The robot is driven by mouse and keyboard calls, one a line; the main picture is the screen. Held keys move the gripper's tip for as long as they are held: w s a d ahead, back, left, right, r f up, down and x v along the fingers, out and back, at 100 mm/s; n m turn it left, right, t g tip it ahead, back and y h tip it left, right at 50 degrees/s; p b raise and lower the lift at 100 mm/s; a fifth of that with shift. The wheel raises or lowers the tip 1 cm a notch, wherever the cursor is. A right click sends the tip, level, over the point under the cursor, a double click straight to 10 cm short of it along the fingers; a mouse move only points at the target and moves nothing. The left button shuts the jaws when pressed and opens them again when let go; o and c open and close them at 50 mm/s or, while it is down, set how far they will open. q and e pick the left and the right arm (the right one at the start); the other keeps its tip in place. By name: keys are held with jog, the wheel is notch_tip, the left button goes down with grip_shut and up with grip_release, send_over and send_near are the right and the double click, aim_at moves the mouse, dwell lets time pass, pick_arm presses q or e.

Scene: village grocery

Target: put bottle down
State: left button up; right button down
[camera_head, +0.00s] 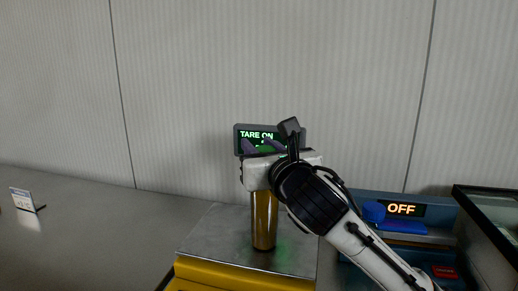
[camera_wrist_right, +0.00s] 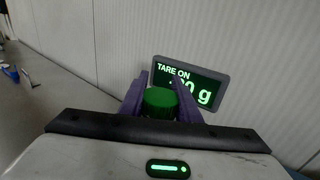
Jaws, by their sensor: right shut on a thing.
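The bottle (camera_head: 264,222) is golden-brown and upright, over the metal plate of a scale (camera_head: 225,232). Its base appears to touch the plate. Its green cap (camera_wrist_right: 160,102) shows between the purple fingers of my right gripper (camera_wrist_right: 161,98) in the right wrist view. In the head view my right gripper (camera_head: 262,148) is shut on the top of the bottle and hides its upper part. The scale's display (camera_wrist_right: 188,84) reads "TARE ON" with a partly hidden figure in g. My left gripper is not in view.
A blue device (camera_head: 430,240) with an "OFF" display stands to the right of the scale. A dark-edged case (camera_head: 490,215) is at the far right. A small price card (camera_head: 23,199) stands at the far left. The grey counter (camera_head: 110,225) left of the scale is clear.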

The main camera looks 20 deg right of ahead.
dwell(0.3)
jog(key=c, duration=1.3)
grip_release()
jog(key=shift+s+r, duration=0.1)
jog(key=s, duration=1.2)
jog(key=shift+a, duration=0.2)
jog(key=shift+w, duration=0.1)
